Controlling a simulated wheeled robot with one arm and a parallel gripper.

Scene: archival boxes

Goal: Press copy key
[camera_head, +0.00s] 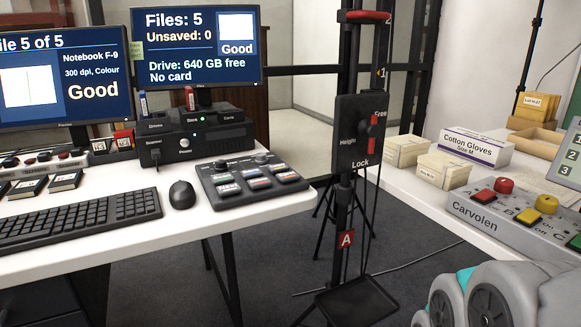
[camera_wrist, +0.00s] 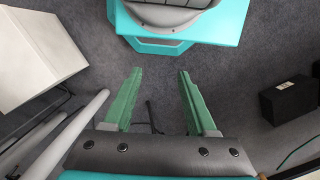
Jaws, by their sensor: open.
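No key with a readable "copy" label shows. A dark key panel (camera_head: 238,168) with several small-labelled keys lies on the white desk, right of the mouse; its labels are too small to read. The left screen (camera_head: 93,92) reads "File 5 of 5", "Notebook F-9" and "Good". The right screen (camera_head: 180,60) reads "Files: 5", "Unsaved: 0", "Drive: 640 GB free" and "No card". My gripper (camera_wrist: 157,72) is open and empty in the wrist view, over grey carpet and away from any key. Its fingers do not show in the head view, where part of my arm fills the lower right.
A black stand with a lever plate (camera_head: 358,135) marked "Free" and "Lock" rises between the desk (camera_head: 130,245) and the right-hand table. That table holds a grey "Carvolen" button console (camera_head: 490,225), a Cotton Gloves box (camera_head: 476,147) and cream boxes. A keyboard (camera_head: 80,220) lies on the desk.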

